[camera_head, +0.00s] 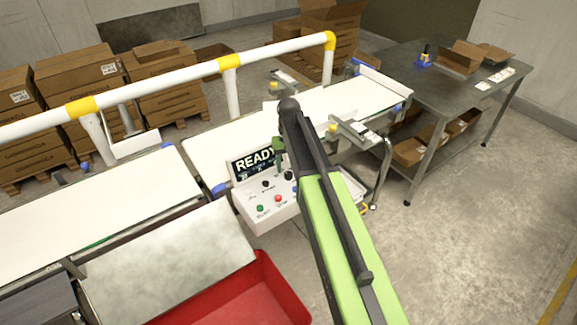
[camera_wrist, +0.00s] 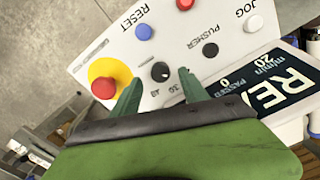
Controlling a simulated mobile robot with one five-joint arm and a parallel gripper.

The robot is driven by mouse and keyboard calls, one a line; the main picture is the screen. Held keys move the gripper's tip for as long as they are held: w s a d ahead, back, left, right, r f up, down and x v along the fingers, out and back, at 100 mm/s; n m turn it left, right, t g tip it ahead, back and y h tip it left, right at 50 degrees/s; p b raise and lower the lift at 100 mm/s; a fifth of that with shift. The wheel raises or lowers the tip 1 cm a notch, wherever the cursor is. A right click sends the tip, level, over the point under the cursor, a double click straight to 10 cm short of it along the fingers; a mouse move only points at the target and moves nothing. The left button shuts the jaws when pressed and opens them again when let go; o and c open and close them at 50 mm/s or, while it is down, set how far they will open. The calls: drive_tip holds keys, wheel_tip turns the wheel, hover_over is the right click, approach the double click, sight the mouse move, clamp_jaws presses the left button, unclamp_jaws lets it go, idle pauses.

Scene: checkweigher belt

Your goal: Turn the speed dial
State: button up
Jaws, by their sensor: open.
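The speed dial is a small black knob (camera_wrist: 160,72) with a pale mark, on the white control panel (camera_wrist: 130,45). Numbers such as 30 and 40 are printed beside it; the rest of its scale is hidden or unreadable. In the head view, a black knob (camera_head: 290,177) beside my arm appears to be this dial. My gripper (camera_wrist: 160,78) is open and empty. In the wrist view its two green fingertips lie on either side of the dial. I cannot tell how high they are above the panel. In the head view my arm hides most of the gripper.
A red mushroom button on yellow (camera_wrist: 108,76) sits close beside the dial. The black PUSHER knob (camera_wrist: 210,50), blue RESET button (camera_wrist: 145,33) and other buttons are near. A READY display (camera_head: 254,163) stands behind the panel. White belts (camera_head: 110,205) and a red bin (camera_head: 250,295) flank it.

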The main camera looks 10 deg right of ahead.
sight(288, 174)
wheel_tip(288, 174, up, 14)
drive_tip(key=p, duration=1.2)
drive_tip(key=shift+r+p, duration=0.2)
drive_tip(key=shift+p, duration=0.2)
drive_tip(key=s+f+b, duration=0.5)
drive_tip(key=s, duration=0.4)
drive_tip(key=s+f+b, duration=0.5)
drive_tip(key=s, duration=0.5)
drive_tip(key=shift+a+f+b, duration=0.35)
drive_tip(key=shift+f+b, duration=0.05)
drive_tip(key=shift+w, duration=0.1)
